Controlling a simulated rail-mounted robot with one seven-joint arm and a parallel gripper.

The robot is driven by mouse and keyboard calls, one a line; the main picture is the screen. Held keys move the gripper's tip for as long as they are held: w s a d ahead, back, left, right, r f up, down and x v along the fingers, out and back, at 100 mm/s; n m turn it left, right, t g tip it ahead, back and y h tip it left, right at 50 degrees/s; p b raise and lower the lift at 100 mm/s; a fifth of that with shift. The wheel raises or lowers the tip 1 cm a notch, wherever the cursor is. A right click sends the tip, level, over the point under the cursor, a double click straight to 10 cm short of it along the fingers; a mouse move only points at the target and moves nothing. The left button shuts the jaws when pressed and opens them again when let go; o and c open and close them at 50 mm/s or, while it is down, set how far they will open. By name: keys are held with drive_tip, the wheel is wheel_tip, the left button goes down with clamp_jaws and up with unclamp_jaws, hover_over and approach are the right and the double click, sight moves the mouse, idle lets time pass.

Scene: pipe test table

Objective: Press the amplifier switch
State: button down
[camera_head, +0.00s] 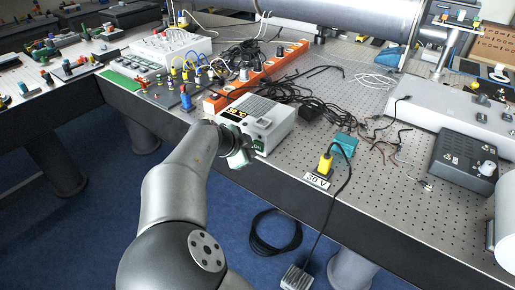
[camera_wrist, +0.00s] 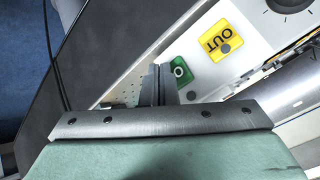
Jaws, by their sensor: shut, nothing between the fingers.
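The amplifier (camera_head: 268,122) looks to be the light grey box with an amber display, near the table's front edge. In the wrist view its pale front panel (camera_wrist: 188,48) carries a yellow OUT label (camera_wrist: 212,48) and a small green switch (camera_wrist: 180,72) with a white ring mark. My gripper (camera_head: 247,157) is in front of that panel, low at its side. In the wrist view my gripper's fingers (camera_wrist: 157,72) are together and empty, right beside the green switch. I cannot tell whether they touch it. The switch's lower edge is partly hidden.
An orange power strip (camera_head: 262,75) and a tangle of black cables (camera_head: 290,95) lie behind the amplifier. A yellow plug (camera_head: 325,163) with a 30 V label stands to the right. A dark control box (camera_head: 463,160) is farther right. The floor in front is blue carpet.

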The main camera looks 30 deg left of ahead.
drive_tip(key=s+b, duration=0.1)
drive_tip(key=s, duration=0.4)
drive_tip(key=shift+a, duration=0.15)
idle(0.3)
idle(0.6)
